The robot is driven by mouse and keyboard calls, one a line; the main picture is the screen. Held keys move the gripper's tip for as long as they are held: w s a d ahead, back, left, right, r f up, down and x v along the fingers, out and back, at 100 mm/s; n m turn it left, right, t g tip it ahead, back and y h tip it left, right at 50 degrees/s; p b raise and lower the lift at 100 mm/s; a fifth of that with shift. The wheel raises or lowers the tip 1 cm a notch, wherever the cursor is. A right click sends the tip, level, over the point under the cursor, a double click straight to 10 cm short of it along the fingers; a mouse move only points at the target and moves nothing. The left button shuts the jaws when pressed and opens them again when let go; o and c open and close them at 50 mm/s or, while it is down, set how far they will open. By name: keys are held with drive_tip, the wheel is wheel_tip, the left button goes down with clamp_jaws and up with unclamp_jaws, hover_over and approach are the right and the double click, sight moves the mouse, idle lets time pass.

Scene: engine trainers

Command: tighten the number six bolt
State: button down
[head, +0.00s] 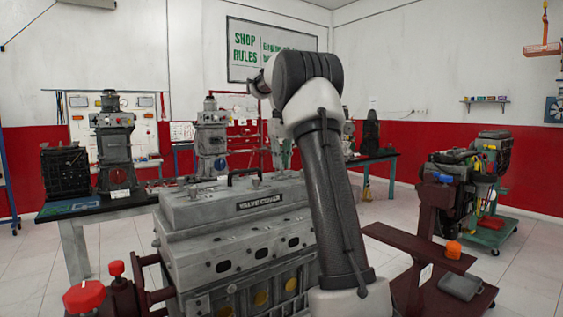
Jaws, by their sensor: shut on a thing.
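A grey engine (235,240) with a cover marked "VALVE COVER" (260,205) stands close in front of me, left of the middle in the head view. A dark handle and small fittings show on top of the cover. I cannot make out any bolt numbers, so I cannot tell which is the number six bolt. My arm rises in front of the engine's right end and hides part of it. My gripper does not show in this view, nor does anything it may hold.
A maroon stand (435,215) with a small orange item (453,250) on it is at the right. Another engine (465,170) stands behind it. A workbench (85,208) with machines is at the left. Open tiled floor (535,260) shows at the far right.

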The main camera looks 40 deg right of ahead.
drive_tip(key=m, duration=0.4)
drive_tip(key=shift+m, duration=0.3)
drive_tip(key=m, duration=0.3)
drive_tip(key=shift+m, duration=0.4)
drive_tip(key=m, duration=0.4)
drive_tip(key=shift+m, duration=2)
drive_tip(key=c, duration=1.4)
unclamp_jaws()
